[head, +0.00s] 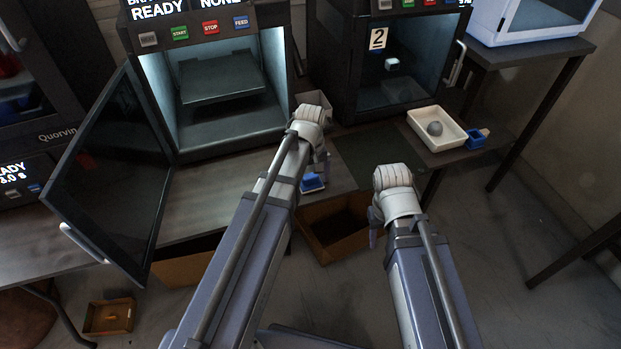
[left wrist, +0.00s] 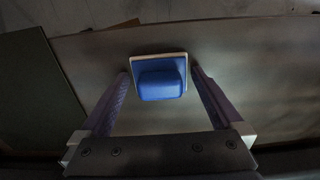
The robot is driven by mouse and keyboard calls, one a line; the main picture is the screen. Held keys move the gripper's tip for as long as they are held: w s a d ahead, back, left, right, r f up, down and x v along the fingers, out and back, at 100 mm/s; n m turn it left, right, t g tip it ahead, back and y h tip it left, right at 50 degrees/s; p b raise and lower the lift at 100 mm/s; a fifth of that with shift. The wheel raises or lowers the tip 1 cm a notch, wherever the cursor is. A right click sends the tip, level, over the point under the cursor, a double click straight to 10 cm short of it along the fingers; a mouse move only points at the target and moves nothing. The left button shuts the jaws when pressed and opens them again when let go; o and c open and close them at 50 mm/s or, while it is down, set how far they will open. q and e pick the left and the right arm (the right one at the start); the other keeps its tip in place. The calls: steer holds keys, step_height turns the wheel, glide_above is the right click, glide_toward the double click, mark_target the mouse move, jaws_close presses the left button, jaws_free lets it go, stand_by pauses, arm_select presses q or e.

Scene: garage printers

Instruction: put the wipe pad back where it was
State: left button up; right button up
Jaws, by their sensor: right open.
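The wipe pad is a blue block with a pale base plate; it shows in the left wrist view (left wrist: 161,80) between the fingers and in the head view (head: 313,183) near the front edge of the table. My left gripper (head: 320,172) is over it, pointing down. In the left wrist view my left gripper (left wrist: 160,76) has its fingers apart, one on each side of the pad, with a narrow gap at the right. The pad seems to lie on the table. My right gripper (head: 377,230) is open and empty, low in front of the table.
An open cardboard box (head: 335,229) stands below the table's front edge. A printer with an open door (head: 112,172) is at left. A white tray (head: 437,129) with a grey ball and a small blue container (head: 475,139) are at right. A dark green mat (head: 370,155) lies between.

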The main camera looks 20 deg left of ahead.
mark_target(311, 176)
arm_select(q)
steer(key=shift+r, duration=0.1)
arm_select(e)
steer(key=shift+r, duration=0.1)
arm_select(q)
step_height(311, 176, up, 12)
steer(key=p, duration=1.2)
steer(key=s+d+m+y, duration=0.1)
steer(key=s+d+m, duration=0.9)
steer(key=s, duration=0.4)
steer(key=shift+s+d+r+m, duration=0.15)
steer(key=shift+d+m, duration=0.05)
steer(key=shift+m, duration=0.1)
arm_select(e)
step_height(311, 176, up, 12)
